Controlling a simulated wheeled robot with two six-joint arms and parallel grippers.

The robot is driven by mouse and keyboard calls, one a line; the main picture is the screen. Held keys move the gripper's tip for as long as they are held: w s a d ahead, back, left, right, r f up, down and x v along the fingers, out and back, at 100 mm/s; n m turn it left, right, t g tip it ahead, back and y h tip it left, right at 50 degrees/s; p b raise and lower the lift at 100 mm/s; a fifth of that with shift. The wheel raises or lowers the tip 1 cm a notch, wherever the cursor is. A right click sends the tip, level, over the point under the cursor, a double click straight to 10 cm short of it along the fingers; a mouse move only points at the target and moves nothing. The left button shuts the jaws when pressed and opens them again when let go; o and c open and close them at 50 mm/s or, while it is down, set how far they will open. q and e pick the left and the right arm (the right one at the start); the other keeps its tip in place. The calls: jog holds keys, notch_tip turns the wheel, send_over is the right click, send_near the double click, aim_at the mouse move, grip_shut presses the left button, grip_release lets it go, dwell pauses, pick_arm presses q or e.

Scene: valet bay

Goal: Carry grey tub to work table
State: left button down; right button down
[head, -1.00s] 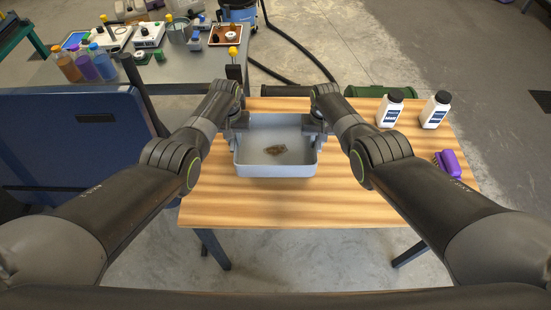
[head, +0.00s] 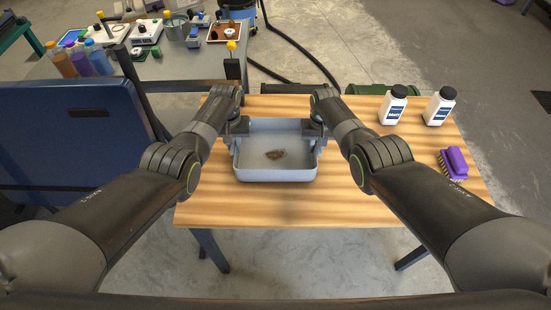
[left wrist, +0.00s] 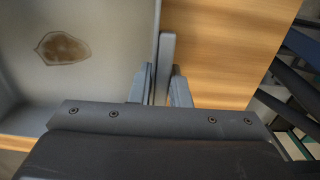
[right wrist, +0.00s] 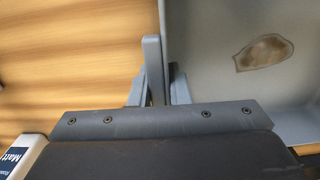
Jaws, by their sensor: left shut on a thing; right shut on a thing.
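The grey tub (head: 276,174) is a shallow open rectangular box with a brown stain on its inner floor. It is over the wooden-topped table (head: 330,205), and I cannot tell for sure whether its base touches the wood. My left gripper (head: 236,135) is shut on the tub's left wall, and in the left wrist view its fingers (left wrist: 160,88) pinch the rim. My right gripper (head: 316,133) is shut on the right wall, and in the right wrist view its fingers (right wrist: 158,88) pinch that rim. The tub looks about level.
Two white bottles with black caps (head: 392,107) (head: 439,108) and a purple brush (head: 454,163) stand at the wooden table's right. A grey table (head: 185,66) with bottles and devices is at the back left. A blue panel (head: 75,140) stands left. A black hose lies behind.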

pick_arm(q)
jog(key=shift+f, duration=0.3)
pick_arm(e)
jog(key=shift+f, duration=0.4)
pick_arm(q)
jog(key=c, duration=1.8)
grip_release()
jog(key=shift+f+b, duration=0.15)
jog(key=shift+b, duration=0.15)
pick_arm(e)
jog(key=c, duration=1.8)
grip_release()
jog(key=shift+f, duration=0.1)
pick_arm(q)
jog(key=o, duration=0.4)
pick_arm(e)
jog(key=o, duration=0.4)
pick_arm(q)
jog(key=shift+o, duration=0.2)
pick_arm(e)
jog(key=shift+o, duration=0.2)
pick_arm(q)
jog(key=shift+r, duration=0.2)
pick_arm(e)
jog(key=shift+r, duration=0.2)
pick_arm(q)
notch_tip(320, 180, up, 12)
pick_arm(e)
jog(key=shift+r, duration=5.95)
